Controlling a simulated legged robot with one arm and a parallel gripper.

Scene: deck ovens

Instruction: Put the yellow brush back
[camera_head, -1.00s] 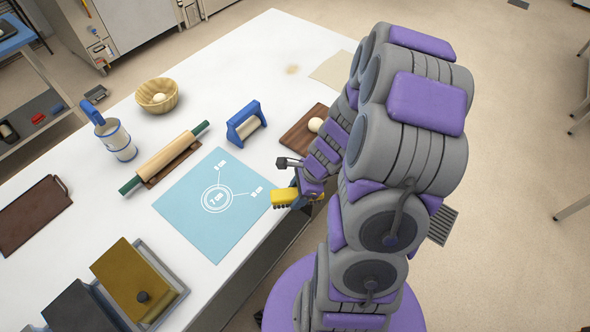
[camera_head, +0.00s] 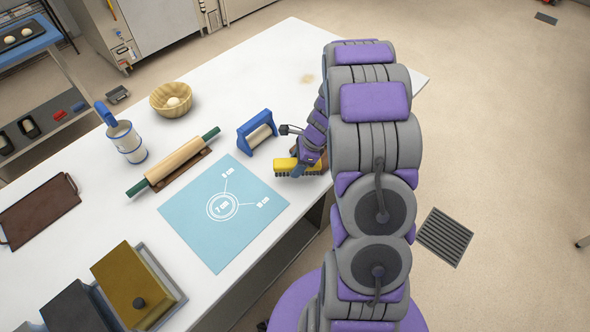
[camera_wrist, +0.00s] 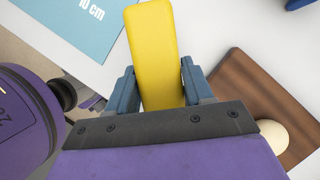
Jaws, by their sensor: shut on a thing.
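The yellow brush (camera_head: 286,165) has a yellow body with dark bristles facing down. My gripper (camera_head: 302,166) is shut on one end of it and holds it by the right edge of the blue mat, over the white table. In the wrist view the yellow brush (camera_wrist: 153,45) points away between the two blue-grey fingers of my gripper (camera_wrist: 160,92). I cannot tell exactly how high the brush is above the table.
The blue mat (camera_head: 205,240) lies left of the brush. A blue-framed roller (camera_head: 245,135) stands behind it. A wooden board (camera_wrist: 240,75) with a dough ball (camera_wrist: 272,136) is right of the brush. A rolling pin (camera_head: 170,165), basket (camera_head: 160,108) and lidded bins (camera_head: 125,275) stand further left.

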